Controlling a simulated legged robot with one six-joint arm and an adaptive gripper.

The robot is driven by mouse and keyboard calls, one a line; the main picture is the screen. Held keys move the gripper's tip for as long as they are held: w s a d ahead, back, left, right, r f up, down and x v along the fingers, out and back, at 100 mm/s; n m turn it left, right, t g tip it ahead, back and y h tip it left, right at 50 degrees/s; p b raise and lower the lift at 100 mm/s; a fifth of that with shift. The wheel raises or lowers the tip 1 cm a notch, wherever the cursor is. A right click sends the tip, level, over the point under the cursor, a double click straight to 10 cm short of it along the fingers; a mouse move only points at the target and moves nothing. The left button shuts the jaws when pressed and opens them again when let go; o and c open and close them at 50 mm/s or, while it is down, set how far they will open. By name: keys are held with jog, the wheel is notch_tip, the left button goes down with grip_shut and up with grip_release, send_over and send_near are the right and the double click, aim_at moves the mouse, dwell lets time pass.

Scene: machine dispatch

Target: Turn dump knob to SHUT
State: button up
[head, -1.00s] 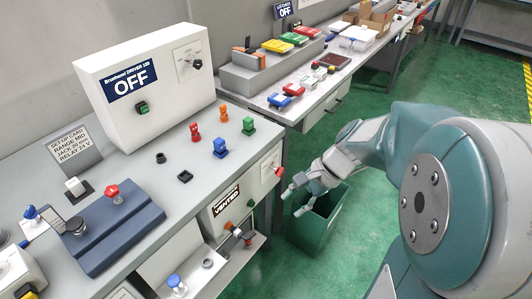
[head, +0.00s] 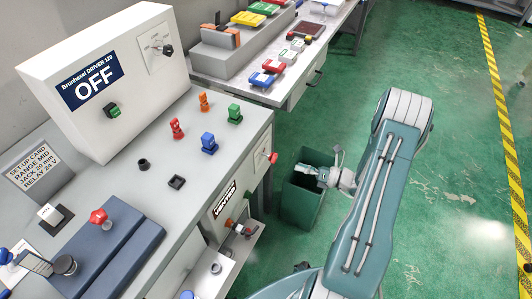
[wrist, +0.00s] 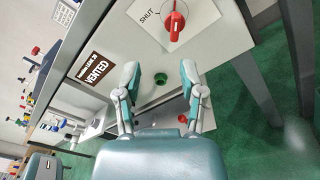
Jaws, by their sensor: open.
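The dump knob (wrist: 174,24) is red and sits on a white plate on the bench's front panel, at the top of the wrist view. Its grip runs roughly up and down in that picture, and the word SHUT (wrist: 150,18) stands to its left. The knob also shows side-on in the head view (head: 272,158). A dark sign (wrist: 91,66) on the panel reads VENTED. My gripper (wrist: 160,74) is open and empty, with its fingers apart below the knob in the wrist view. In the head view it (head: 324,175) is out to the right of the bench, apart from the knob.
A green button (wrist: 161,78) on the panel shows between my fingers. A green bin (head: 300,203) stands on the floor beside the bench. A white driver box (head: 110,85) reading OFF stands on the bench. Green floor to the right is open.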

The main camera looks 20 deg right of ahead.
aim_at(274, 159)
jog(key=shift+m+t+h, duration=0.4)
jog(key=shift+m+t, duration=0.2)
jog(key=shift+m, duration=0.2)
jog(key=x, duration=0.3)
jog(key=f+x, duration=0.1)
jog(key=x, duration=0.6)
jog(key=shift+w+d+f, duration=0.1)
jog(key=shift+w+f, duration=0.3)
jog(key=shift+d, duration=0.15)
jog(key=shift+c, duration=0.6)
grip_shut()
